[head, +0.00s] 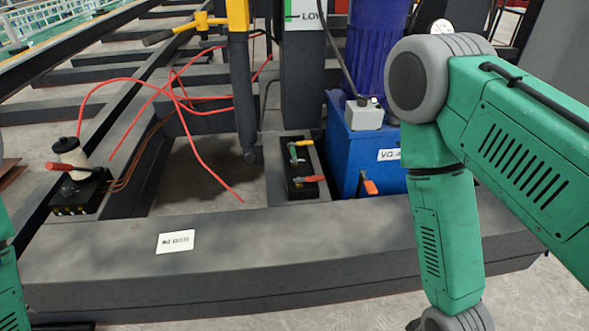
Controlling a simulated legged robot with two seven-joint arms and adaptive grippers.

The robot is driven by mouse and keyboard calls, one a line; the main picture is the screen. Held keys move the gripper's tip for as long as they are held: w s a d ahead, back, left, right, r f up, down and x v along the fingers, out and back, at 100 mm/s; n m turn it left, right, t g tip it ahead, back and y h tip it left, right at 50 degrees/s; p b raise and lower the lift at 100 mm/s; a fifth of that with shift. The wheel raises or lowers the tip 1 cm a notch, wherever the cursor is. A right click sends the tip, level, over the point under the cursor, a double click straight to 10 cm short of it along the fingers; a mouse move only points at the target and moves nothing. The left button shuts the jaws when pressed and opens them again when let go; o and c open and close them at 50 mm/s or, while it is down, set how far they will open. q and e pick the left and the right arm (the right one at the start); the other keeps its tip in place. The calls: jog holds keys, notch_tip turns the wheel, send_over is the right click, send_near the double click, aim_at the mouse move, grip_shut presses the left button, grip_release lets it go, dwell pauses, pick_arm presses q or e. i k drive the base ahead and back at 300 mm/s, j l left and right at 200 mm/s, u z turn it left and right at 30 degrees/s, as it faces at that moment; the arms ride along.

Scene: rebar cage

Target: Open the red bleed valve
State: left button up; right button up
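Several red-handled parts are in view, and I cannot tell for certain which is the bleed valve. A red lever (303,180) lies roughly level on a black block (289,191) in the middle, below a smaller green and yellow lever (295,152). An orange-red handle (370,187) hangs at the front of the blue tank (346,151). Another red handle (60,166) sits on a dark block at the left, beside a whitish cylinder (70,152). My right arm comes down on the right, and its gripper is below the picture. Only slivers of my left arm show at the left edge.
A dark steel beam (330,239) with a white label (175,241) crosses the front. Red hoses (186,113) loop over the left frame. A dark post and a yellow-handled bar (237,15) stand behind. A grey box (364,116) sits on the blue tank.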

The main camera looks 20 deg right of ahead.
aim_at(321, 178)
jog(key=i+l+z, duration=0.25)
jog(key=i+l, duration=0.45)
jog(key=l+u, duration=0.2)
jog(key=u, duration=0.35)
jog(key=i, duration=0.05)
